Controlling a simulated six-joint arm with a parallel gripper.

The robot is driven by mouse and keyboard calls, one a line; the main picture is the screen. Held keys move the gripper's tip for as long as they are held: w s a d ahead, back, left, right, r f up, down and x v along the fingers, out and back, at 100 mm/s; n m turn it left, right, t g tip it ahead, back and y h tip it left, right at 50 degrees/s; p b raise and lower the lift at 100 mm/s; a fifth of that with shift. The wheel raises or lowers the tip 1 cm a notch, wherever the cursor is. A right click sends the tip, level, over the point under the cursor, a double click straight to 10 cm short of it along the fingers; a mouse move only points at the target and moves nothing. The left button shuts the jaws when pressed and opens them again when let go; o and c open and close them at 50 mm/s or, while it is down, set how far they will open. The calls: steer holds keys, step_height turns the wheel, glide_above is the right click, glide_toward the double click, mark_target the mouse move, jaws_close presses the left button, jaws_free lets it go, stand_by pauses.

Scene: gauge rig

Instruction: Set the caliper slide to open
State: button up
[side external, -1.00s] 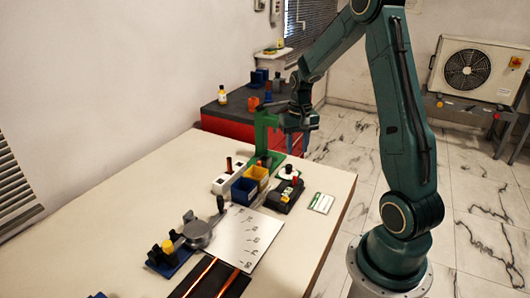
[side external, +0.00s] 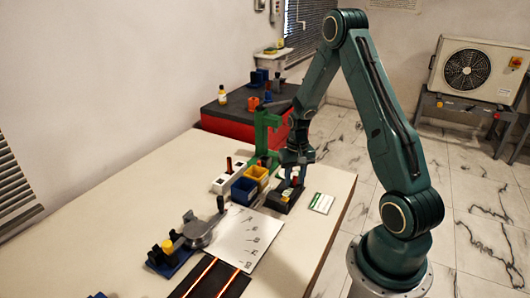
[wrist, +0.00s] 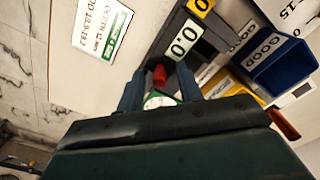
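The dark gauge (side external: 279,204), which I take to be the caliper, sits near the right table edge in the side view. In the wrist view its dark body (wrist: 206,52) carries a display (wrist: 184,40) reading 0.0. A red knob (wrist: 160,75) stands beside it, with a white and green round piece (wrist: 158,100) just below. My gripper (wrist: 160,84) is open and empty, pointing down, with a finger on either side of the red knob and visible gaps. In the side view my gripper (side external: 295,171) is low over the gauge's far end and hides part of it.
A blue bin (side external: 243,190) and a yellow bin (side external: 257,173) stand close left of the gauge. A green stand (side external: 262,135) rises behind. A label card (side external: 321,203) lies to the right. A grey lever device (side external: 200,233) and a white numbered plate (side external: 246,240) lie nearer.

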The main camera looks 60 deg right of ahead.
steer(key=shift+f, duration=0.2)
jaws_close()
steer(key=shift+d+r, duration=0.1)
steer(key=shift+d, duration=2.45)
steer(key=shift+c, duration=0.9)
jaws_free()
steer(key=shift+d, duration=0.1)
steer(key=shift+o, duration=0.9)
